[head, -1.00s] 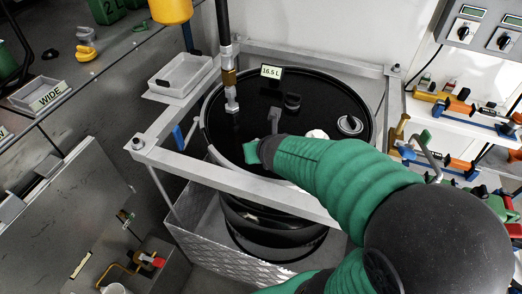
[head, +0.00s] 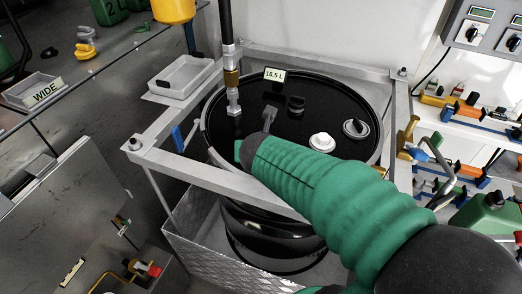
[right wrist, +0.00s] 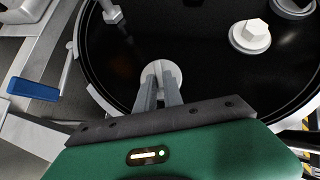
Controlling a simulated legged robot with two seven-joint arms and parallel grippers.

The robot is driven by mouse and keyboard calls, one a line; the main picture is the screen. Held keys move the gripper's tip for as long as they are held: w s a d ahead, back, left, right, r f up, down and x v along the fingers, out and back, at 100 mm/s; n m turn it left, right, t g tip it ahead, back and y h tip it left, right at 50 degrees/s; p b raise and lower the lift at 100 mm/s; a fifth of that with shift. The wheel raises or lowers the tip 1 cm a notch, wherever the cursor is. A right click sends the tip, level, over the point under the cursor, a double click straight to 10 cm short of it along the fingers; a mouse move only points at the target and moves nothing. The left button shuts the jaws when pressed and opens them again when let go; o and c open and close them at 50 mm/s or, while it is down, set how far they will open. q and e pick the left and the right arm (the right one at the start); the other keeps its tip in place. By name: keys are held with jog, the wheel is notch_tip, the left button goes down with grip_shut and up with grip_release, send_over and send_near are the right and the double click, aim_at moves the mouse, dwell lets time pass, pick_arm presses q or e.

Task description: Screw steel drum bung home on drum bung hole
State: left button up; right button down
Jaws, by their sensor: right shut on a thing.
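The black drum (head: 285,90) stands upright in a grey frame. My right gripper (head: 268,119) reaches over its lid, pointing down near the left front part. In the right wrist view my right gripper (right wrist: 159,92) is shut on a round pale metal piece, the steel bung (right wrist: 160,72), at or just above the lid. The fingers cover part of it, and I cannot tell how it sits in the bung hole, which is hidden. A white plug with a hex head (head: 322,142) sits on the lid, also in the right wrist view (right wrist: 250,37). My left gripper is not in view.
A hose with a metal fitting (head: 233,95) stands on the lid's left. A round fitting (head: 356,128) is at the right. Grey frame bars (head: 200,172) surround the drum. A tray (head: 182,76) stands at back left.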

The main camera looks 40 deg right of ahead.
jog(key=shift+f, duration=0.1)
jog(key=shift+f+b, duration=0.15)
jog(key=shift+b, duration=0.4)
jog(key=shift+w+a+m+g+h+b, duration=0.1)
jog(key=shift+m+g+h+b, duration=0.2)
jog(key=shift+m+b, duration=0.25)
jog(key=shift+w+a+m+g+h+b, duration=0.15)
jog(key=shift+m+g+h+b, duration=0.2)
jog(key=shift+m+b, duration=0.3)
jog(key=shift+w+a+m+g+h+b, duration=0.1)
jog(key=shift+m+g+h+b, duration=0.2)
jog(key=shift+m+b, duration=0.3)
jog(key=shift+m+g, duration=0.3)
jog(key=shift+g, duration=0.05)
